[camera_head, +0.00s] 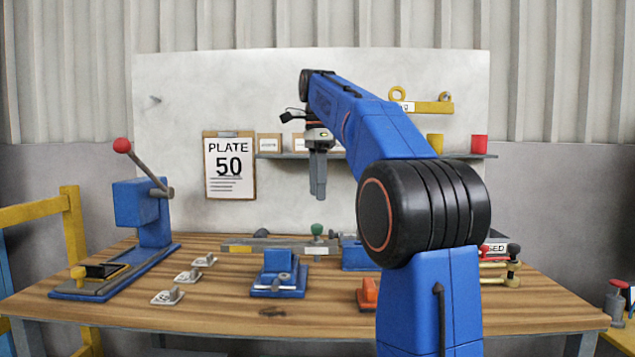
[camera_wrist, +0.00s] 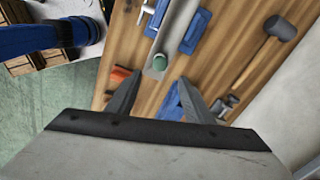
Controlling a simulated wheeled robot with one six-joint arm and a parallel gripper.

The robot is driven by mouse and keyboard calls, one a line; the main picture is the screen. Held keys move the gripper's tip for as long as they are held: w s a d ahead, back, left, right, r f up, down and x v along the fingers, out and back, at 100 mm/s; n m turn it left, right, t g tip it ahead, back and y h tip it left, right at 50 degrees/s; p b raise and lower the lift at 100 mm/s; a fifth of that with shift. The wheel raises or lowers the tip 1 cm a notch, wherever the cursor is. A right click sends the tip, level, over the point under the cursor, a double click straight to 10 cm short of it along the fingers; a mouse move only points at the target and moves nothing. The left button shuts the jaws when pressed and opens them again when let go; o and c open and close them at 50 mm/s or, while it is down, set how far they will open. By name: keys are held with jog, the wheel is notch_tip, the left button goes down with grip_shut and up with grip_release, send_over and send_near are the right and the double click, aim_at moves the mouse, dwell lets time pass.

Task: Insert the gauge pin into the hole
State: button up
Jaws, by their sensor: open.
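Three small white labelled stands, each with a short grey peg, sit left of centre on the bench in the head view; one stand (camera_head: 167,297) is at the front. The pegs may be gauge pins, but I cannot tell which. I cannot make out the hole. A blue fixture (camera_head: 278,281) with a grey clamp stands at mid-bench. My gripper (camera_head: 318,197) hangs fingers down above the bench, near a green knob (camera_head: 317,229). In the wrist view my gripper (camera_wrist: 158,88) is open, with nothing between its fingers; the green knob (camera_wrist: 160,62) shows beyond the fingertips.
A blue press (camera_head: 145,212) with a red-knobbed lever stands at the left. A grey bar (camera_head: 265,244) lies across the back of the bench. An orange block (camera_head: 367,293) sits near my arm. A "PLATE 50" clipboard (camera_head: 229,168) hangs on the panel. The wrist view shows a mallet (camera_wrist: 281,28).

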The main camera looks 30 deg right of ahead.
jog(key=shift+r, duration=0.75)
jog(key=s+a+f+n+t, duration=0.2)
jog(key=s+a+f+n, duration=0.85)
jog(key=s+f, duration=0.35)
jog(key=s+a+f+n+t, duration=0.1)
jog(key=s+a+f+n, duration=0.1)
jog(key=s+f+n, duration=0.3)
jog(key=s+a+f+n+t, duration=0.1)
jog(key=s+a+f+n, duration=0.2)
jog(key=s+f+n, duration=0.3)
jog(key=s+f, duration=0.5)
jog(key=f, duration=0.8)
jog(key=shift+a+f+t, duration=0.2)
jog(key=shift+t, duration=0.2)
